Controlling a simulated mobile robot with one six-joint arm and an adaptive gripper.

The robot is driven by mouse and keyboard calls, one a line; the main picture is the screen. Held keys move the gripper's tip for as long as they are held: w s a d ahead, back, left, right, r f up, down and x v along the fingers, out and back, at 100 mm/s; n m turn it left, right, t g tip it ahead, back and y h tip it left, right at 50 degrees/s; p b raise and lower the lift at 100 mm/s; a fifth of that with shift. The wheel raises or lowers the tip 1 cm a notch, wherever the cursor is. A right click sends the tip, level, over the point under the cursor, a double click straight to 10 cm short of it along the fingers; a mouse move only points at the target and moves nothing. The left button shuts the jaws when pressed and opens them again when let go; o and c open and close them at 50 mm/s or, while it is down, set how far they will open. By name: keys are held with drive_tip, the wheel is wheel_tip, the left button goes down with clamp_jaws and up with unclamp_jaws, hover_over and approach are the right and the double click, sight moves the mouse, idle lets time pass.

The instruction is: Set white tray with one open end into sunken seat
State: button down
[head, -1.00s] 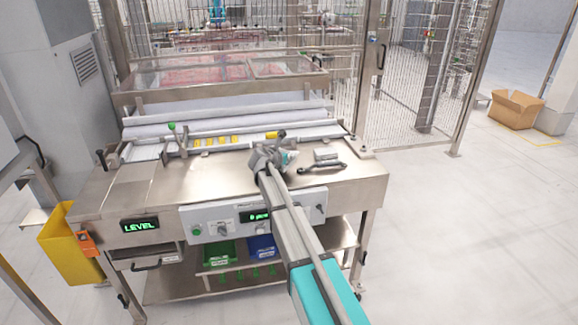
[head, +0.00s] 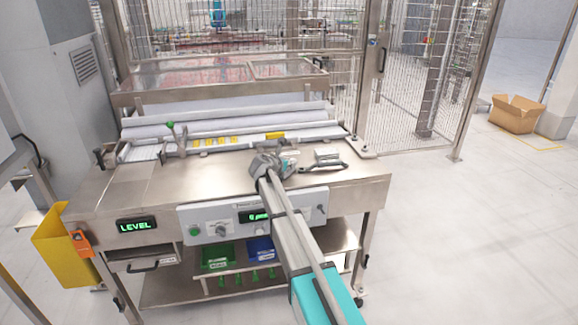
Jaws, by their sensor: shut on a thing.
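My gripper (head: 270,163) is low over the steel worktop (head: 150,192), a little right of its middle and near the front panel. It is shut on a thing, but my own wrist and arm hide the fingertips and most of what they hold. I cannot make out the white tray with one open end for certain. I cannot make out the sunken seat either. A small grey block (head: 326,155) with a dark handle-like piece in front lies on the worktop just right of my gripper.
A white rail bed with several yellow pieces (head: 215,141) runs along the back. A green-knobbed lever (head: 171,126) stands at its left. Green (head: 217,257) and blue (head: 262,249) bins sit on the lower shelf. The worktop's left is clear. A mesh fence (head: 405,90) stands behind.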

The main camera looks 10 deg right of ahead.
drive_tip(key=shift+f, duration=0.1)
drive_tip(key=c, duration=0.6)
unclamp_jaws()
drive_tip(key=shift+s+a+r+p, duration=0.3)
drive_tip(key=shift+s+a+r, duration=0.05)
drive_tip(key=shift+s+r, duration=0.05)
drive_tip(key=p+v, duration=0.3)
drive_tip(key=v, duration=0.6)
drive_tip(key=shift+p+v, duration=0.5)
drive_tip(key=shift+v, duration=0.4)
drive_tip(key=shift+f, duration=0.15)
